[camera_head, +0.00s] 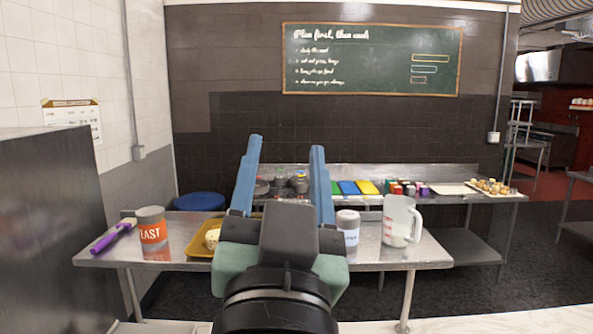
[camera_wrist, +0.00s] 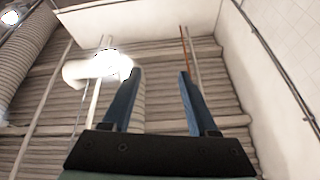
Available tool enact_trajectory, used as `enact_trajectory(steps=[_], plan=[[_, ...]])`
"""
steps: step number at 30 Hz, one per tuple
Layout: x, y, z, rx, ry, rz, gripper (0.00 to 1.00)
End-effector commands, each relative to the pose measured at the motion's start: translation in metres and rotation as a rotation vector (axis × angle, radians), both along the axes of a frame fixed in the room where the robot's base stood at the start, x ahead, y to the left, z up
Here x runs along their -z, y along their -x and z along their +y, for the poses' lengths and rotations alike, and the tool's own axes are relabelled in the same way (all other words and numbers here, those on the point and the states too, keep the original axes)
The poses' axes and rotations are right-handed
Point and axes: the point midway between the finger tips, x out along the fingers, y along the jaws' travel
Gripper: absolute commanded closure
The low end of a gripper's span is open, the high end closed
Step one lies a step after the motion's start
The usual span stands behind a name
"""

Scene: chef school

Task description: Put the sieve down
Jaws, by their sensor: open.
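My gripper (camera_head: 286,147) points upward in front of the near steel table (camera_head: 375,256). Its two blue fingers stand well apart with nothing between them. In the wrist view the open fingers (camera_wrist: 160,74) are set against the ceiling, and no object is between them. I cannot make out a sieve in either view. My gripper and wrist hide the middle of the near table.
The near table holds a purple-handled tool (camera_head: 110,239), an orange-labelled canister (camera_head: 152,229), a yellow tray (camera_head: 196,247), a second canister (camera_head: 348,222) and a clear measuring jug (camera_head: 401,222). A far counter carries colored boards (camera_head: 349,188) and small containers.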

Motion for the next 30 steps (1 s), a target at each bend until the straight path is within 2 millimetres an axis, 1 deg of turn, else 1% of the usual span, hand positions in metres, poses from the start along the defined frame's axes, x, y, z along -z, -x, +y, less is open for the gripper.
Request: enact_trajectory(steps=[1, 3, 6, 10, 19, 23, 27, 30], plan=[[-0.028, 0.023, -0.004, 0.03, 0.052, -0.103, 0.41], [-0.055, 0.048, -0.007, 0.068, 0.11, -0.212, 0.41], [-0.076, 0.072, -0.009, 0.106, 0.16, -0.305, 0.41], [-0.084, 0.082, -0.01, 0.126, 0.181, -0.343, 0.41], [-0.082, 0.081, -0.01, 0.124, 0.179, -0.338, 0.41], [-0.059, 0.081, -0.009, 0.121, 0.178, -0.338, 0.41], [-0.027, 0.08, -0.008, 0.116, 0.177, -0.339, 0.41], [-0.011, 0.08, -0.008, 0.113, 0.175, -0.338, 0.41]])
